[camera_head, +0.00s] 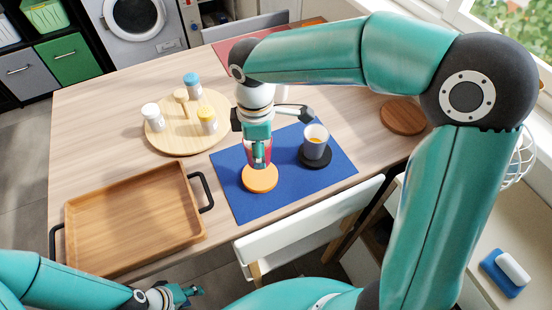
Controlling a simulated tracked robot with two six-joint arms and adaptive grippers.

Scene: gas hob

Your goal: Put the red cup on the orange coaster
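The red cup (267,146) is over the far part of the orange coaster (261,182). My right gripper (258,152), coming down from above, has its fingers around the cup and hides much of it. I cannot tell whether the cup's base touches the coaster. The coaster lies flat on the blue mat (235,203). My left gripper (190,292) is low in the picture, in front of the table and away from the cup. Its fingers are too small to show whether they are open.
A wooden tray (130,215) with black handles lies left. A round board (180,140) holds several shakers. A white chair (310,225) stands at the near edge. A brown round mat (403,117) lies right.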

